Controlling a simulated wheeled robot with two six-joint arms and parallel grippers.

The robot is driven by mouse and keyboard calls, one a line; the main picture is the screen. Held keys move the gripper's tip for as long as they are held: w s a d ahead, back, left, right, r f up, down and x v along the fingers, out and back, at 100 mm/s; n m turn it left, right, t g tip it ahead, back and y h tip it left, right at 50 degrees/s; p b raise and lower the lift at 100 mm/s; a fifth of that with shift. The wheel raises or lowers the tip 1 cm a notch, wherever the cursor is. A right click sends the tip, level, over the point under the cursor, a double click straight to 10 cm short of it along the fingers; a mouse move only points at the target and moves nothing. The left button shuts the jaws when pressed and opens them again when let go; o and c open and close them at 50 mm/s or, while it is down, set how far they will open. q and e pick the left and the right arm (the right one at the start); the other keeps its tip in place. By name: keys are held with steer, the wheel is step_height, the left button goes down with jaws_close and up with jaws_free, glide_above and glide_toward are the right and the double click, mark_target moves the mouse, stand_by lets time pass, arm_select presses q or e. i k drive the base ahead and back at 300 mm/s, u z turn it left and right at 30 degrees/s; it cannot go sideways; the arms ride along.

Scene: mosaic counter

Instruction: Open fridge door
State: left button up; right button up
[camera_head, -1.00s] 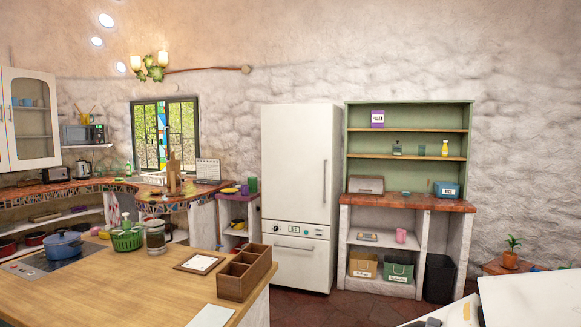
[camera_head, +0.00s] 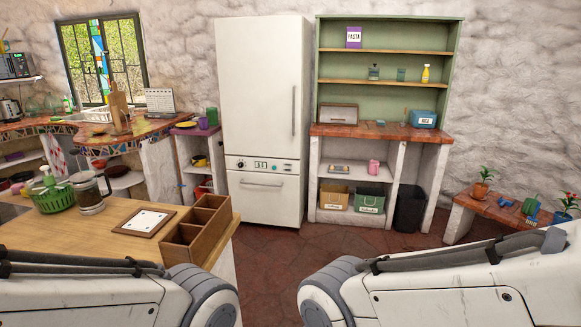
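The white fridge (camera_head: 262,90) stands against the stone wall, a little left of centre. Its tall upper door is shut and has a vertical handle (camera_head: 294,110) on its right side. Below are a control strip with a knob and a lower front with a horizontal handle (camera_head: 262,184). My two white arms come in at the bottom left and bottom right, well short of the fridge. Neither gripper shows in the view.
A wooden island counter (camera_head: 75,239) with a wooden box (camera_head: 197,229) stands front left. A green shelf unit (camera_head: 388,90) is right of the fridge, with a dark bin (camera_head: 410,209) below. A low bench (camera_head: 489,206) is far right. Red floor (camera_head: 290,255) before the fridge is clear.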

mark_target(259, 61)
steer(key=z, duration=0.55)
steer(key=i, duration=1.95)
steer(key=u, duration=0.3)
steer(key=i, duration=1.8)
steer(key=u, duration=0.6)
steer(key=i, duration=0.3)
steer(key=u, duration=0.3)
